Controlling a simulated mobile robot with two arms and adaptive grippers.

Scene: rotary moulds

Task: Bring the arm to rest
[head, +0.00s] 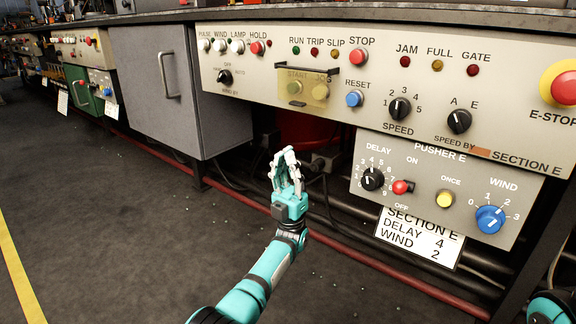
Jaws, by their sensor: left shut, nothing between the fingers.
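My left gripper (287,166) shows at the middle of the head view, at the end of the teal arm that comes up from the bottom. Its fingers are together and empty. It is in front of the dark gap under the bench, left of the pusher E panel (468,174) and below the main control panel (330,118). It appears apart from both panels. A small teal and black part of my other arm shows at the bottom right corner; its gripper is out of view.
A grey cabinet (139,89) with a handle stands left of the gripper. A red pipe (385,275) runs low along the bench. A white card (418,240) reads section E, delay 4, wind 2. An E-stop button (563,88) is at the right. The dark floor at left is clear.

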